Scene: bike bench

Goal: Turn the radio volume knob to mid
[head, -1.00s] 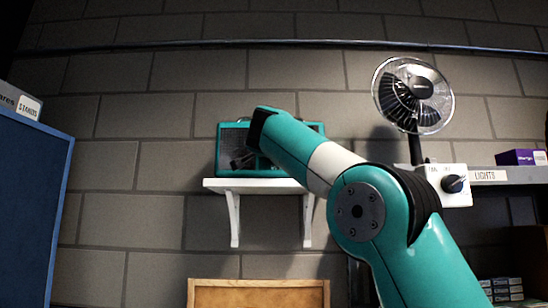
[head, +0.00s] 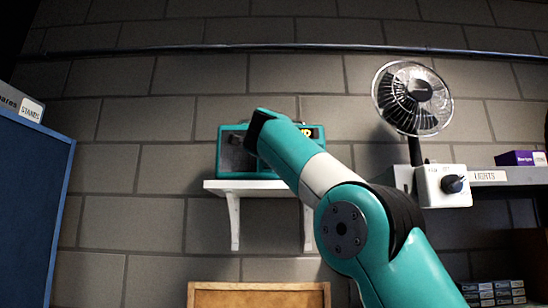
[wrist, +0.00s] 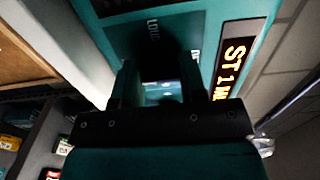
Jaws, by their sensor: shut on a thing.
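The teal radio (head: 232,153) sits on a small white wall shelf in the head view, its right part mostly behind my arm. In the wrist view its teal front (wrist: 205,22) fills the top, with a "LOUD" label and a lit amber display (wrist: 234,75) reading "ST 1" and more. My gripper (wrist: 158,85) is up against this front, its two fingers shut on the volume knob below the label. The knob is dark, shadowed and mostly hidden between the fingers, so its pointer cannot be read. In the head view the fingers are hidden behind my arm.
The white shelf (head: 215,186) is under the radio. A fan (head: 414,97) and a white switch box with a dark knob (head: 453,184) stand at right. A blue board (head: 35,190) is at left, and a wooden-framed board (head: 258,285) is below.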

